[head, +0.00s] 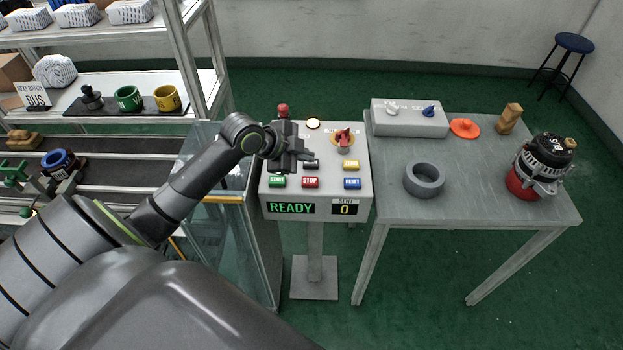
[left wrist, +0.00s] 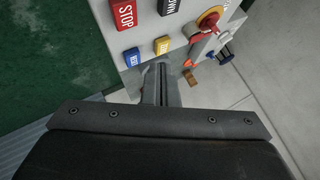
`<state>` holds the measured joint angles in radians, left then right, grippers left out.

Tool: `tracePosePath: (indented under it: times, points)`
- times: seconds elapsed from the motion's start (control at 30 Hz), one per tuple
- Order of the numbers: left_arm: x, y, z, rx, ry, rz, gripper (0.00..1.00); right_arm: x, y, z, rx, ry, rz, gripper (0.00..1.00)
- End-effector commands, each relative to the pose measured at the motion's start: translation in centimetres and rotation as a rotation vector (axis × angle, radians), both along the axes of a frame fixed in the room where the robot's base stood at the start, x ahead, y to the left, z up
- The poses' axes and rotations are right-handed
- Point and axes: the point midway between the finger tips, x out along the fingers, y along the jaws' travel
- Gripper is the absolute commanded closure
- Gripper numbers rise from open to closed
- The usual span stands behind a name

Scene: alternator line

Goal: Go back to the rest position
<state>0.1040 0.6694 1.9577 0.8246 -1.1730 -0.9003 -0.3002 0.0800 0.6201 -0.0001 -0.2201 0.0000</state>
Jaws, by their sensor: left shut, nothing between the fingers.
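My left gripper (head: 308,155) is over the upper left of the control panel (head: 360,205) in the head view, with its arm reaching in from the left. Its fingers are shut with nothing between them. In the left wrist view the closed fingers (left wrist: 161,72) point toward the panel (left wrist: 180,30), near its blue and yellow buttons. I cannot tell whether they touch the panel. The arm hides part of the panel's left side. My right gripper is not in view.
A grey table (head: 390,235) right of the panel holds a grey ring (head: 424,180), an alternator (head: 540,165) and a switch box (head: 408,119). A glass guard (head: 215,240) stands left of the panel, near my arm. Shelves (head: 100,32) stand at the left.

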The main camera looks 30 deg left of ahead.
Motion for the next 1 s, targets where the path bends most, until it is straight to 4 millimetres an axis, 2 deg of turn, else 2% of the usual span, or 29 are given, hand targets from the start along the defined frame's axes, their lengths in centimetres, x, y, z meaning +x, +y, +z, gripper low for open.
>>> tracePosePath:
  times: [0.33,0.47,0.57,0.7,0.8,1.0]
  points:
    - [-0.1,0.0,-0.1,-0.001,0.002,0.001,1.0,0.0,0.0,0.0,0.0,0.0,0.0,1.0]
    - [-1.9,-0.7,-1.8,-0.02,0.046,0.044,1.0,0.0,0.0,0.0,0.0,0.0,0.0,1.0]
    - [-5.4,-1.8,-4.6,-0.054,0.126,0.141,1.0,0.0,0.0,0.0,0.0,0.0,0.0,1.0]
    - [-12.4,-3.2,-8.2,-0.117,0.259,0.38,1.0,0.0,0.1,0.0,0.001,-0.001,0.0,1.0]
    - [-16.7,-3.6,-9.4,-0.153,0.327,0.557,1.0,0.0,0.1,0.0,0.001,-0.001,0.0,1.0]
    - [-23.0,-3.6,-10.1,-0.199,0.406,0.85,1.0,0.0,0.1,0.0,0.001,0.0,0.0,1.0]
